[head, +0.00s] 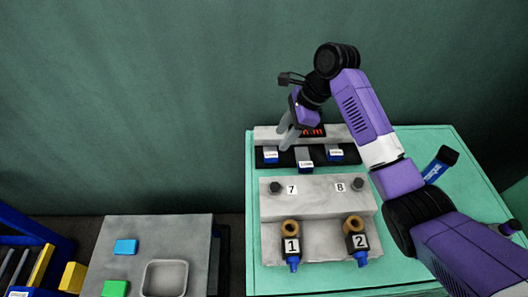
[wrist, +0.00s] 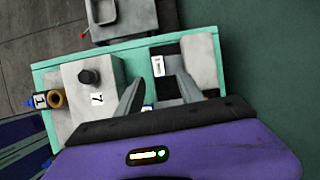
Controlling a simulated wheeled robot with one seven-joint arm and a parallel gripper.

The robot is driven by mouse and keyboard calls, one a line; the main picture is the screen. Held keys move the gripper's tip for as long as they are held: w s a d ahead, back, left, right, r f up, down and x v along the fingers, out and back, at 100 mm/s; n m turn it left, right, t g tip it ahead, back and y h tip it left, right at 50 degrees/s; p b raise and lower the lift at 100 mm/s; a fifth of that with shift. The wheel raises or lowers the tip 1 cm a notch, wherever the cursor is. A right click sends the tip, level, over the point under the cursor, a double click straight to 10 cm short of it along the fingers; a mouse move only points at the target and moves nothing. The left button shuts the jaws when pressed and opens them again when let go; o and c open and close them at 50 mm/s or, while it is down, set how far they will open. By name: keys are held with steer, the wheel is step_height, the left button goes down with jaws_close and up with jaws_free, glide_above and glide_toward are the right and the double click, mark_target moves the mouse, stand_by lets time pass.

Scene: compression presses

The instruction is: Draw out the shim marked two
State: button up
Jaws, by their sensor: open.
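A black block marked 2 (head: 357,241) sits at the front right of the grey press body (head: 310,205), with a brass ring (head: 353,224) above it and a blue end (head: 361,254) sticking out below. A similar block marked 1 (head: 291,246) stands to its left. My gripper (head: 286,141) is open and empty, above the left part of the black strip at the back, well away from block 2. In the wrist view its fingers (wrist: 160,90) are spread over that strip. Block 1 (wrist: 40,100) shows there; block 2 is not seen.
Several labelled pieces (head: 305,158) sit in the black strip, before a red display (head: 312,131). A blue-black object (head: 438,165) lies on the green table at right. A grey side table (head: 130,263) holds a tray (head: 165,278).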

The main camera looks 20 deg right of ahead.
mark_target(271, 154)
steer(key=shift+m, duration=0.3)
steer(key=x, duration=0.8)
steer(key=shift+s+d, duration=0.1)
steer(key=shift+s, duration=0.05)
steer(key=shift+c, duration=0.5)
jaws_close()
steer(key=shift+r, duration=0.1)
stand_by(0.5)
